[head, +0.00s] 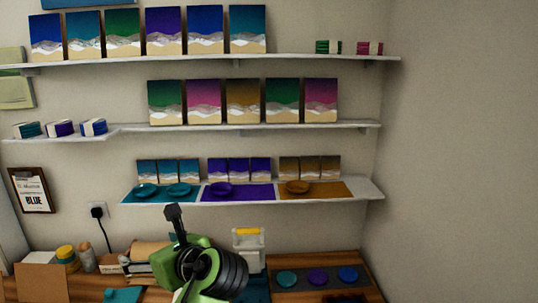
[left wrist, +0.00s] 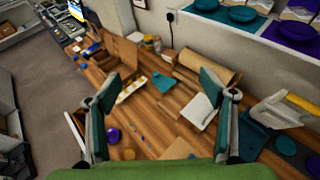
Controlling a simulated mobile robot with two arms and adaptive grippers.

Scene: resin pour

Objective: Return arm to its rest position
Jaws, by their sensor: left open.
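My left arm (head: 212,272) shows at the bottom middle of the head view, green with dark ribbed rings. It is raised in front of the wooden workbench and below the shelves. In the left wrist view my left gripper (left wrist: 160,82) has its two dark teal and grey fingers spread wide apart. Nothing is held between them, and the workbench (left wrist: 150,140) shows below and beyond. The right arm and right gripper are in neither view.
The lowest shelf (head: 365,187) holds small pictures and dishes on coloured mats. A white container with a yellow top (head: 248,240) stands right of my arm. A dark tray (head: 320,294) holds coloured discs. A cardboard box (left wrist: 121,55) stands on the bench.

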